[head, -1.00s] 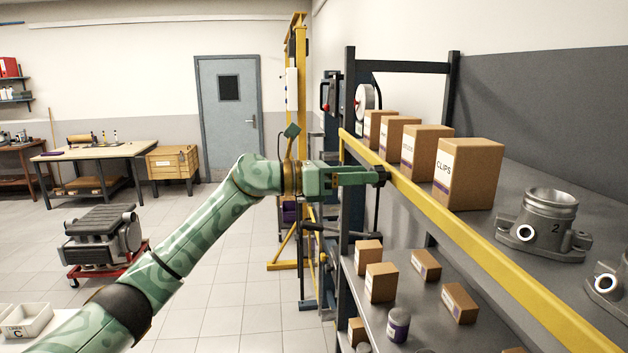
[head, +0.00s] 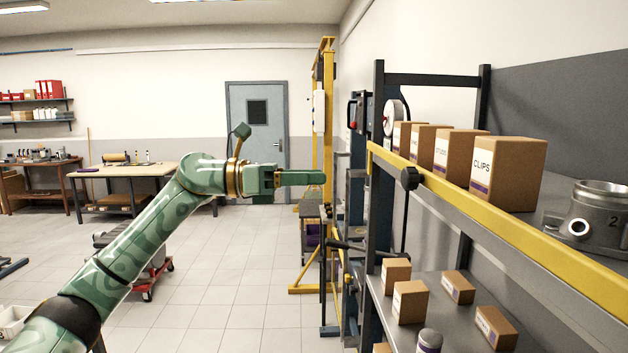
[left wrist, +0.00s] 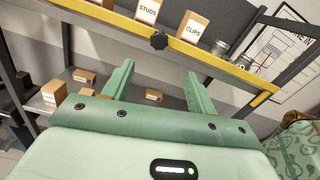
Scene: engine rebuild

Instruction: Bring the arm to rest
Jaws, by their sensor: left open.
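My left arm comes in from the lower left of the head view, with mottled green links. My left gripper (head: 318,178) is at its end, level and pointing right towards the shelf unit. In the left wrist view its two green fingers stand apart with nothing between them (left wrist: 156,72). The fingertips are a little left of a black knob (head: 409,178) on the yellow front rail (head: 470,203) and look clear of it in the head view. The knob also shows beyond the fingers in the left wrist view (left wrist: 159,41). My right gripper is not in view.
The shelf unit holds a clips box (head: 507,174), other cartons and a grey cylinder (head: 597,215) on top. Small cartons (head: 410,302) and a jar (head: 429,341) are below. A yellow hoist frame (head: 327,130) stands behind my gripper. Tiled floor (head: 225,300) is open at the lower middle.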

